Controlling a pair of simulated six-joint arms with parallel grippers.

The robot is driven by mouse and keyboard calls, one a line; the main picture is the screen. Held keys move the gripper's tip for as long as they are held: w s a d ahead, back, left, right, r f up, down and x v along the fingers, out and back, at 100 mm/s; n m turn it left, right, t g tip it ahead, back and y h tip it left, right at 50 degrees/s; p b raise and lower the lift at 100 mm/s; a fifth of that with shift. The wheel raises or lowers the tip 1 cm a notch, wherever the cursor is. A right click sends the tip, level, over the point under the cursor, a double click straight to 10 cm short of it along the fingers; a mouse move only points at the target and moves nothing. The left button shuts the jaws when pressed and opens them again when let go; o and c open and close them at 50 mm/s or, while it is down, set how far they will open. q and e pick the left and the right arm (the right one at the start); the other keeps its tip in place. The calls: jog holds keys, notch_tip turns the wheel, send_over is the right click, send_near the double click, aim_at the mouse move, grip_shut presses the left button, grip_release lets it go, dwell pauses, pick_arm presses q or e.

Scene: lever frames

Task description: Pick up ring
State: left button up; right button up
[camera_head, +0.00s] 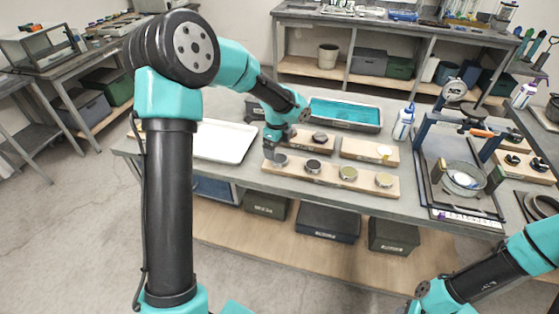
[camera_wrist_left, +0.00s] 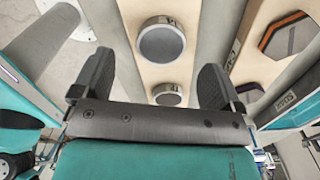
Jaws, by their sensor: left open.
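Several round, ring-like metal pieces sit in a row on the front wooden board (camera_head: 330,177). I cannot tell which is the task's ring. My left gripper (camera_head: 272,150) is over the left end of this board, by the leftmost round piece (camera_head: 281,160). In the left wrist view the gripper (camera_wrist_left: 157,65) is open and empty, its fingers apart. A larger round piece (camera_wrist_left: 161,43) and a smaller one (camera_wrist_left: 168,95) show between and beyond the fingers.
A white tray (camera_head: 225,142) lies to the left. A teal-lined tray (camera_head: 345,112) and a second board (camera_head: 368,151) are behind. A white bottle (camera_head: 403,122) and a metal stand (camera_head: 425,130) with a glass bowl (camera_head: 460,178) are to the right.

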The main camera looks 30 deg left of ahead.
aim_at(278, 158)
pick_arm(q)
notch_tip(278, 158, down, 5)
jog(key=shift+w, duration=0.15)
dwell(0.5)
jog(key=c, duration=1.1)
jog(key=shift+r, duration=0.1)
jog(key=shift+r, duration=1.85)
jog(key=s+d, duration=0.2)
jog(key=s, duration=0.2)
jog(key=s+d, duration=0.3)
jog(key=s, duration=0.2)
jog(key=s+d+r, duration=0.1)
jog(key=s+d, duration=0.1)
jog(key=s, duration=0.3)
jog(key=shift+d+r, duration=0.1)
jog(key=shift+d, duration=0.3)
